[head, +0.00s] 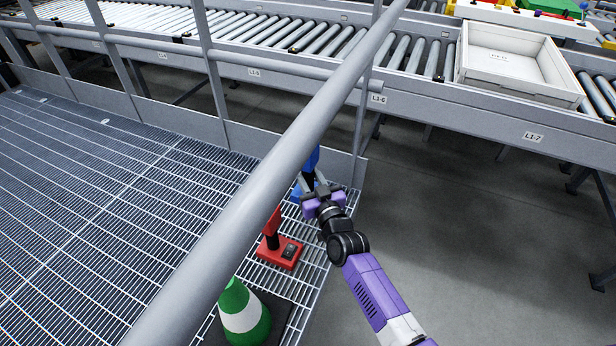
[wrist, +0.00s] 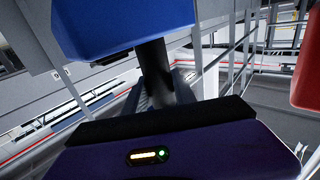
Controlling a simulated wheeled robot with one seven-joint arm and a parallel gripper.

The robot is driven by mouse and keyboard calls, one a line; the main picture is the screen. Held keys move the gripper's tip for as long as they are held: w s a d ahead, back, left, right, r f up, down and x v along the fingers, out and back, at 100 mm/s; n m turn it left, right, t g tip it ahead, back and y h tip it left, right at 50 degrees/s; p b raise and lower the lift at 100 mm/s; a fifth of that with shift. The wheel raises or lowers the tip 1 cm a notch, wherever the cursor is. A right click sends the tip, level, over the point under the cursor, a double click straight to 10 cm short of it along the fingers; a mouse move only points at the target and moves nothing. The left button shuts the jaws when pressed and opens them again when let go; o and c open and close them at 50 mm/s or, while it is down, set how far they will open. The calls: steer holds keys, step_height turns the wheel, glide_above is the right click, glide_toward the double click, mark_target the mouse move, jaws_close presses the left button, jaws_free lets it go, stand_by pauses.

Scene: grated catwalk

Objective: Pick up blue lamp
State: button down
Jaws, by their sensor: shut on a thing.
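The blue lamp (head: 312,160) is at the far corner of the grated catwalk, partly hidden behind my gripper and the grey handrail. A bit of its blue base (head: 296,193) shows beside the gripper. My gripper (head: 309,184) is shut on the lamp's dark stem. In the wrist view the lamp's blue part (wrist: 125,25) fills the top, and its black stem (wrist: 154,75) runs down between the jaws. I cannot tell whether the base touches the grating.
A red lamp (head: 278,251) stands nearer on the grating (head: 110,200), partly behind the handrail (head: 270,175). A green and white cone (head: 241,318) is nearer still. A roller conveyor (head: 400,65) with a white tray (head: 512,62) runs beyond. Open floor lies right of the catwalk.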

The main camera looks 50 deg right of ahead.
mark_target(312, 156)
step_height(312, 156, up, 10)
steer(key=p, duration=0.7)
steer(key=shift+f+p, duration=0.1)
steer(key=shift+p, duration=0.2)
